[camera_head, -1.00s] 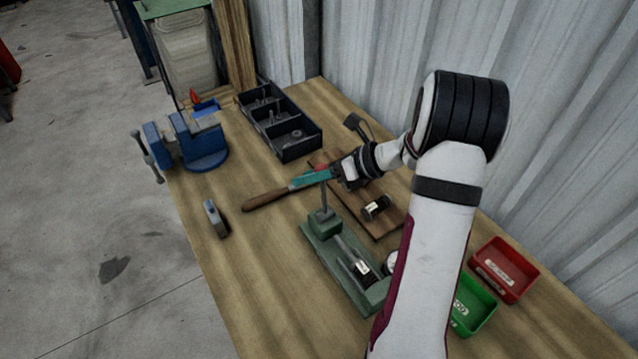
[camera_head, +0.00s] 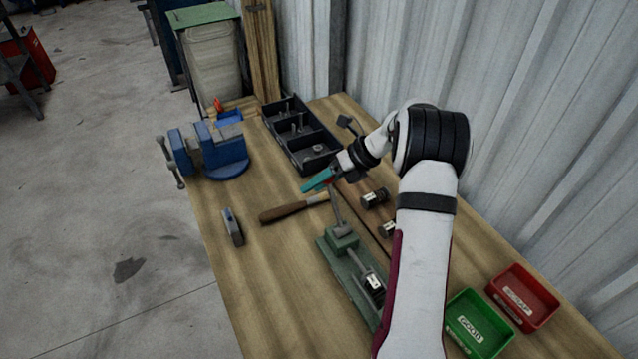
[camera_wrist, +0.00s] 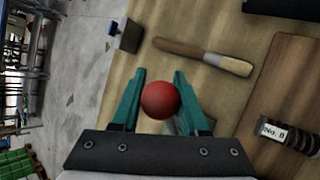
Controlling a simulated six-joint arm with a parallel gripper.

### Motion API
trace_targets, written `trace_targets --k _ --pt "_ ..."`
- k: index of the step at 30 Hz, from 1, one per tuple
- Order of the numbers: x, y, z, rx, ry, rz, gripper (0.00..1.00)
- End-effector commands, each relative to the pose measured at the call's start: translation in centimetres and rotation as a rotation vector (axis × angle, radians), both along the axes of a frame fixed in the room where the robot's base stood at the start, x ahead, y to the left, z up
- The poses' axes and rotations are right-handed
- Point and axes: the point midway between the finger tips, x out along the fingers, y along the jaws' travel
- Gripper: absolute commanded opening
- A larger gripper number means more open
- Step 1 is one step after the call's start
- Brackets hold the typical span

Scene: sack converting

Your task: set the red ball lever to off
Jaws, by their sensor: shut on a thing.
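The red ball (camera_wrist: 160,99) on the lever sits between the two teal fingers of my gripper (camera_wrist: 158,95) in the wrist view. My gripper is shut on it. In the head view the teal fingers (camera_head: 319,180) hide most or all of the ball. The lever's grey shaft (camera_head: 337,210) rises from the green fixture (camera_head: 342,241) and leans a little to the upper left. A dark labelled cylinder (camera_head: 373,284) lies in the fixture's front part. No on or off marking can be read.
A wooden-handled tool (camera_head: 288,212) and a small metal block (camera_head: 233,227) lie to the left. A blue vise (camera_head: 220,152) and black divided tray (camera_head: 318,160) stand behind. Labelled cylinders (camera_head: 375,198) lie on a board. Green (camera_head: 459,343) and red (camera_head: 547,320) trays are front right.

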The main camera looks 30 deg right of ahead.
Motion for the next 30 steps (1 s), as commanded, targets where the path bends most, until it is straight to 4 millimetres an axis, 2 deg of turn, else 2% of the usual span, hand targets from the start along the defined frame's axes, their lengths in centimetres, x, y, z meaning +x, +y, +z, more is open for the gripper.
trace_targets --k 11,12,16,25,30 --pt "-0.4 -0.1 -0.6 -0.003 0.012 0.004 0.00" --pt "-0.4 -0.1 -0.6 -0.003 0.012 0.004 0.51" --pt "-0.3 -0.1 -0.5 -0.002 0.009 0.003 0.73" --pt "-0.2 -0.2 -0.2 -0.002 0.005 0.001 0.73" --pt "-1.2 -1.8 1.9 -0.003 0.002 -0.002 0.73"
